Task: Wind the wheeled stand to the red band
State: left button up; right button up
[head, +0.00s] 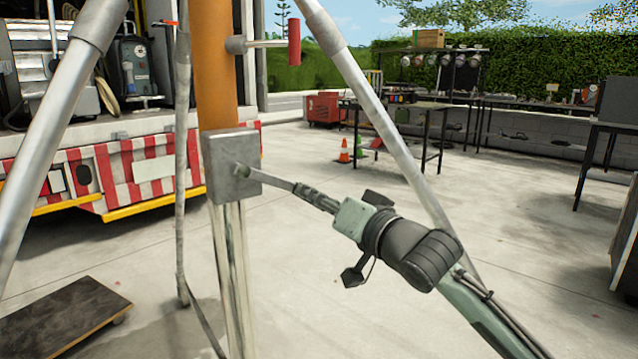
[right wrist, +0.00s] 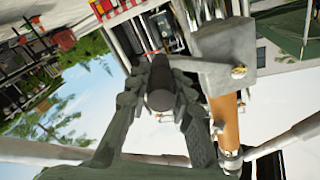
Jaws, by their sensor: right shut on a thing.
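The stand has an orange column (head: 213,70), a pale metal tube (head: 232,280) below it and splayed silver legs (head: 365,80). A grey gearbox (head: 231,166) sits where the orange and pale parts meet; it also shows in the right wrist view (right wrist: 222,58). A crank (head: 270,181) runs from the gearbox to my right gripper (head: 312,196). In the right wrist view my right gripper (right wrist: 160,98) is shut around the crank's dark grip (right wrist: 160,88). I see no red band on the visible column. My left gripper is not in view.
A fire truck (head: 130,175) stands behind at left. A low wheeled board (head: 65,318) lies at lower left. Work tables (head: 400,105) and cones (head: 344,150) stand at the back right. Concrete between is open.

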notch_tip(320, 180, down, 6)
jog(key=s+a+b, duration=0.1)
jog(key=s+a, duration=0.1)
jog(key=shift+a, duration=0.25)
jog(key=s+a+f, duration=0.1)
jog(key=s+a, duration=0.1)
jog(key=a, duration=0.1)
jog(key=shift+s+a+f+p, duration=0.1)
jog(key=shift+s+f+p, duration=0.1)
jog(key=shift+f+p, duration=0.15)
grip_shut()
jog(key=r+p, duration=0.1)
jog(key=p, duration=0.2)
jog(key=shift+s+r, duration=0.1)
jog(key=shift+r, duration=0.1)
jog(key=o, duration=1.2)
grip_release()
jog(key=shift+r, duration=0.1)
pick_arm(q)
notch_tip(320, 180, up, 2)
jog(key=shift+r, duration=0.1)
